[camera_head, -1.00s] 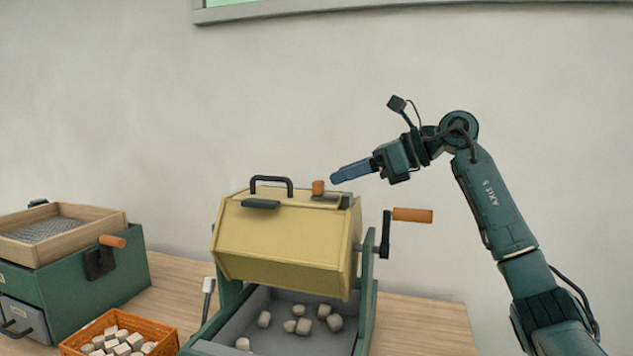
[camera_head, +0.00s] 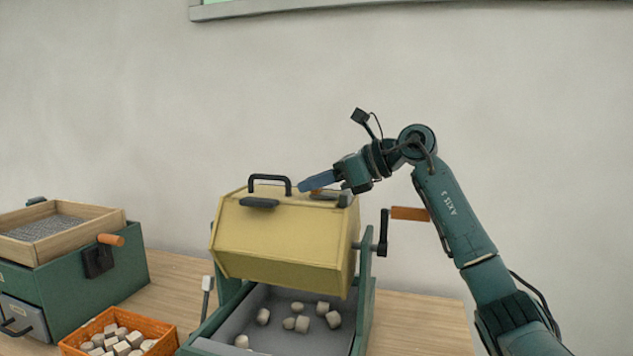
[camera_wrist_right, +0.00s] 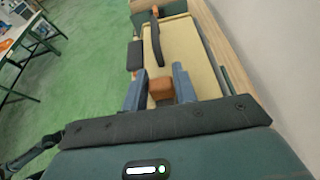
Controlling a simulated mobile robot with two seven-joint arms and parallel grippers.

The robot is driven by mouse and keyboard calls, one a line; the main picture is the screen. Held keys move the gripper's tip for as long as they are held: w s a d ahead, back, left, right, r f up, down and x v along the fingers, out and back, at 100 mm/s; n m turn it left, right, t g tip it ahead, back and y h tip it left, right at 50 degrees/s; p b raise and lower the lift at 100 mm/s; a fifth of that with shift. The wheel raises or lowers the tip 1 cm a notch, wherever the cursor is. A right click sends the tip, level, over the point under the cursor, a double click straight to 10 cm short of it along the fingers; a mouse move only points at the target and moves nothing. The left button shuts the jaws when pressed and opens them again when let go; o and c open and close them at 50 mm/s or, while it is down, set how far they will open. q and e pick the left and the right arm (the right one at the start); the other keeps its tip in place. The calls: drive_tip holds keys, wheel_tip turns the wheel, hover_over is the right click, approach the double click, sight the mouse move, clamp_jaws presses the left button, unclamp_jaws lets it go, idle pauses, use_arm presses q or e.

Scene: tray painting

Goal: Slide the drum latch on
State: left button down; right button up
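The yellow drum (camera_head: 285,235) hangs in a green stand, with a black handle (camera_head: 270,180) on top. The latch's orange knob (camera_head: 318,191) stands at the right of the drum's top, partly hidden behind my gripper in the head view. My right gripper (camera_head: 304,186) comes in from the right over the drum's top. In the right wrist view its two blue fingers (camera_wrist_right: 160,74) are apart, one on each side of the orange knob (camera_wrist_right: 160,88). I cannot tell whether they touch it. My left gripper is not in view.
A crank with an orange grip (camera_head: 410,213) sticks out right of the drum. A grey tray (camera_head: 275,343) with several pale pieces lies below it. An orange basket (camera_head: 165,335) and a green box with a wooden tray (camera_head: 115,222) stand left.

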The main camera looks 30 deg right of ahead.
sight(333, 194)
clamp_jaws()
drive_tip(key=shift+s+d+f+b, duration=0.1)
drive_tip(key=shift+s+d+b, duration=0.25)
drive_tip(key=shift+s+d, duration=0.65)
drive_tip(key=shift+a, duration=0.1)
drive_tip(key=shift+s, duration=0.1)
drive_tip(key=shift+o, duration=1.7)
unclamp_jaws()
drive_tip(key=shift+s, duration=0.15)
drive_tip(key=shift+o, duration=0.6)
